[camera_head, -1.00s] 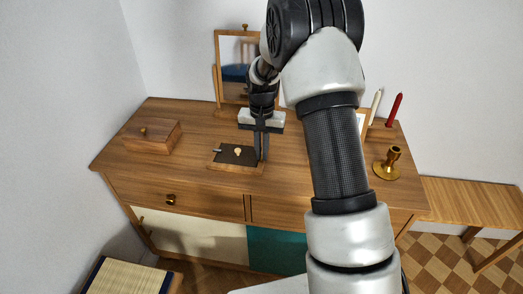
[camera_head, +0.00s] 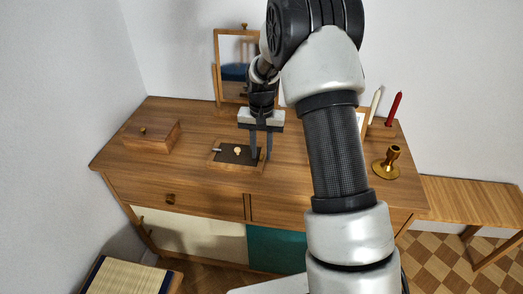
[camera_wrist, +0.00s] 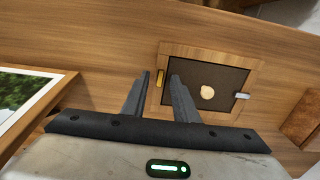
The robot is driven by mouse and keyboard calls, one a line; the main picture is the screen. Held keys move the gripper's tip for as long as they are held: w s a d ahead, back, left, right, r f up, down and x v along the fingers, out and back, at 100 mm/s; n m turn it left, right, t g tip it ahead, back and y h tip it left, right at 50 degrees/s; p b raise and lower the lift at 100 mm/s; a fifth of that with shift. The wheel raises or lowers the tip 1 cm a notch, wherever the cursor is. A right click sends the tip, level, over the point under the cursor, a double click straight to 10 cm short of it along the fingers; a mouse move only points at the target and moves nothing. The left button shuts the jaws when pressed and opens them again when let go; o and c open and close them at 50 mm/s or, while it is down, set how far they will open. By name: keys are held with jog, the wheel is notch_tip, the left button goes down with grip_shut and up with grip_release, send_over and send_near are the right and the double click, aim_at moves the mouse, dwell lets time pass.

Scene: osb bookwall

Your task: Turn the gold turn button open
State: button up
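A small wooden frame (camera_head: 228,168) with a dark panel and a pale round knob (camera_head: 237,151) lies on the dresser top. In the wrist view, the gold turn button (camera_wrist: 159,78) sits on the frame's edge, on the side of the panel opposite a silver turn button (camera_wrist: 242,96). My gripper (camera_head: 262,157) is over the frame's right end, pointing down. In the wrist view its two fingers (camera_wrist: 160,76) are apart, with the gold button showing between their tips. I cannot tell whether either finger touches it.
A wooden box (camera_head: 152,135) stands left on the dresser (camera_head: 200,187). A mirror (camera_head: 233,55) stands behind. A brass candlestick (camera_head: 387,163), a white candle (camera_head: 375,105) and a red candle (camera_head: 394,109) are at the right. A picture frame (camera_wrist: 35,100) is near my gripper.

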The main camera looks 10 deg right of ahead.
aim_at(261, 157)
notch_tip(261, 157, up, 17)
jog(key=p, duration=0.2)
jog(key=shift+r, duration=0.15)
